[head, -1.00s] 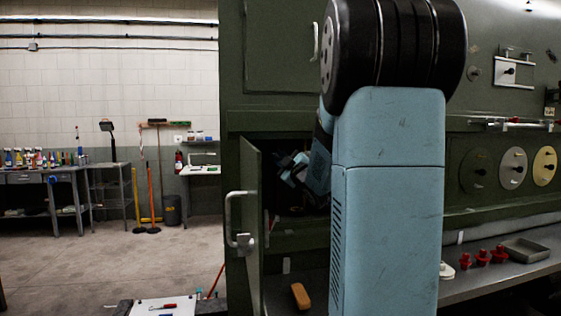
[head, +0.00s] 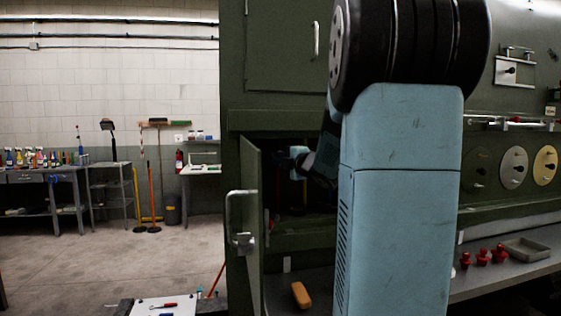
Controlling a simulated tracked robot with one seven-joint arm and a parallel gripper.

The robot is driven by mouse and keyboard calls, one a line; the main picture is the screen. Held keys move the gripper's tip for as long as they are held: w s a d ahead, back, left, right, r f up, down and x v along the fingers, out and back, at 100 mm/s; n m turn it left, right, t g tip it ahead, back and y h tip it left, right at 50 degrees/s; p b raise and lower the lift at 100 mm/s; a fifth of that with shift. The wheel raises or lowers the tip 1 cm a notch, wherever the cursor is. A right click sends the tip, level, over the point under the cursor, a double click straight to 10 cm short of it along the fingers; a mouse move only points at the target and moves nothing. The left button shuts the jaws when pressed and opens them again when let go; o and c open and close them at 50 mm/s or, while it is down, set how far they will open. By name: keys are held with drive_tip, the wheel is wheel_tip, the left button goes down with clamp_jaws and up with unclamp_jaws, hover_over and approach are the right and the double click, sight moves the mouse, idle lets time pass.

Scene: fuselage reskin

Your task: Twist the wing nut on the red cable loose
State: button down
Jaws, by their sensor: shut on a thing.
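My gripper (head: 297,164) is inside the dark open compartment of the green fuselage, partly behind my own arm. Its light blue parts show small and dim, and the fingertips are hard to make out. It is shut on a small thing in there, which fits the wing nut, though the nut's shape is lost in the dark. A faint reddish streak shows just below the gripper. I cannot tell whether it is the red cable.
An open green door (head: 250,205) with a metal handle (head: 240,215) stands left of the compartment. An orange block (head: 300,295) lies below the opening. Red plugs (head: 483,257) and a grey tray (head: 526,249) sit on the shelf at right.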

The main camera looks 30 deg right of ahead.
drive_tip(key=shift+a+f, duration=0.1)
drive_tip(key=shift+f, duration=0.15)
drive_tip(key=c, duration=1.1)
unclamp_jaws()
drive_tip(key=shift+r, duration=0.15)
drive_tip(key=shift+s, duration=0.1)
drive_tip(key=s+d, duration=0.1)
drive_tip(key=s, duration=1.2)
drive_tip(key=shift+s+d, duration=0.25)
drive_tip(key=shift+d, duration=0.1)
